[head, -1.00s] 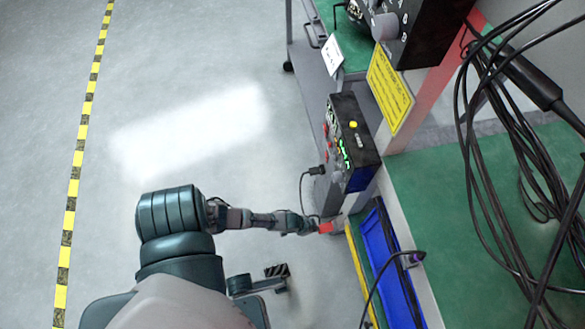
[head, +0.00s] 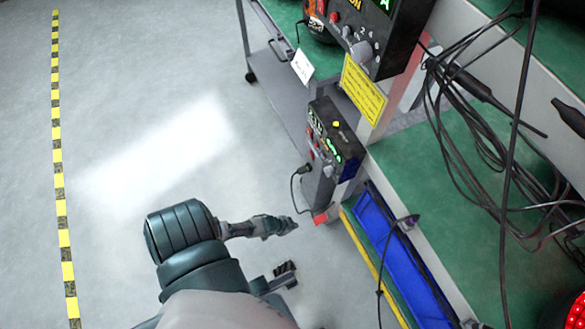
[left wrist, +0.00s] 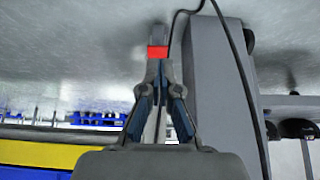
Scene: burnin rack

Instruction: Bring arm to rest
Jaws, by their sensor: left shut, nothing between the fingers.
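My left arm reaches in from the bottom left of the head view. My left gripper (head: 290,225) is at its end, low over the grey floor, just left of the rack's red-marked lower end (head: 320,217). It looks apart from the rack. In the left wrist view my left gripper (left wrist: 158,65) points away from the camera with its fingers together, and no object shows held. A red band shows at the fingertips there; I cannot tell whether it lies behind them.
A black device with green lit digits (head: 335,140) and a plugged cable stands near the gripper. A blue tray (head: 390,245) and green shelf (head: 430,190) lie to the right, with loose black cables above. Open floor (head: 120,230) lies left.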

